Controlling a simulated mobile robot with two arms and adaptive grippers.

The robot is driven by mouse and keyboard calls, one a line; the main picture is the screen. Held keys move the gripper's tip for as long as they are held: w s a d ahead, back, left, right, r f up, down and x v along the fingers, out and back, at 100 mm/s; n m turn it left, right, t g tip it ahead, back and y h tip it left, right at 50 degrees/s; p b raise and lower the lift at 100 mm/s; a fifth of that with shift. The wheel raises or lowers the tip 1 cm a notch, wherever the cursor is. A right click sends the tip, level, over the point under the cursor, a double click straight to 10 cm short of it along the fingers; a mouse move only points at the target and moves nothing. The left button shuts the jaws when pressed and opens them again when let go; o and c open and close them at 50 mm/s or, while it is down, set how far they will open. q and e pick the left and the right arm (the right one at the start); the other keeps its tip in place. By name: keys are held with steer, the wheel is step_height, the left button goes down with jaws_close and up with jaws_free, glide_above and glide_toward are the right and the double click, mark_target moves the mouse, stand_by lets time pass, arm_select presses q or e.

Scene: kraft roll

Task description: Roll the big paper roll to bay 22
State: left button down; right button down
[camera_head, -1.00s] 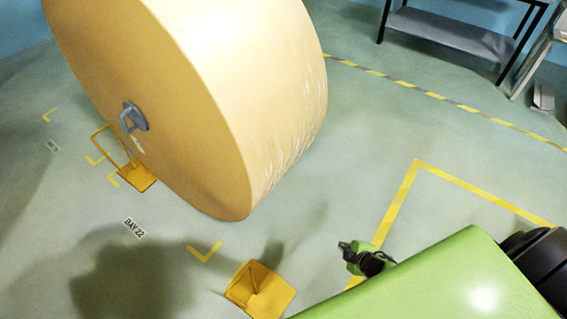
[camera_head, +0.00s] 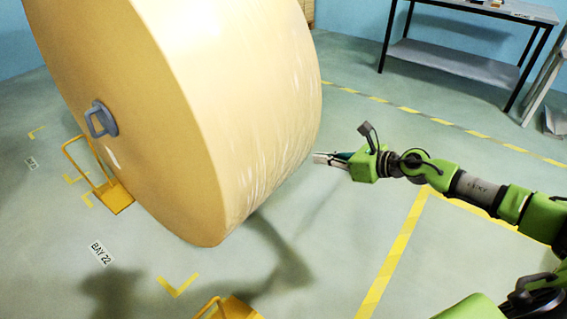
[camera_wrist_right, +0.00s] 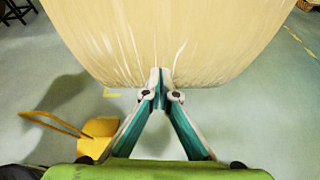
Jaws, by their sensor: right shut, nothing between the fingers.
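The big paper roll (camera_head: 262,110) stands on its curved side in the head view, its flat end facing left with a grey-blue core plug and handle (camera_head: 100,119). The roll also fills the top of the right wrist view (camera_wrist_right: 165,40). The "BAY 22" floor label (camera_head: 102,253) lies at lower left, near a yellow corner mark (camera_head: 178,286). My right gripper (camera_head: 318,159) is just right of the roll's curved face, pointing at it. Its fingertips meet in the right wrist view (camera_wrist_right: 160,75) and are empty; whether they touch the paper I cannot tell. My left gripper is out of view.
A yellow chock with a handle (camera_head: 118,197) stands by the roll's left end. Another yellow chock (camera_head: 232,308) is at the bottom edge. A dark-framed bench (camera_head: 450,60) stands at the back right. Striped tape (camera_head: 440,121) crosses the floor behind my arm.

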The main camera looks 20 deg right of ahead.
steer(key=n, duration=0.1)
glide_toward(276, 150)
step_height(276, 150, down, 3)
steer(key=w+a, duration=0.1)
steer(key=w, duration=0.1)
steer(key=w+a, duration=0.1)
steer(key=w, duration=0.1)
steer(key=shift+w+a+r, duration=0.25)
steer(key=shift+w+a, duration=0.05)
steer(key=shift+a, duration=0.05)
steer(key=shift+w+a, duration=0.2)
steer(key=shift+w, duration=0.2)
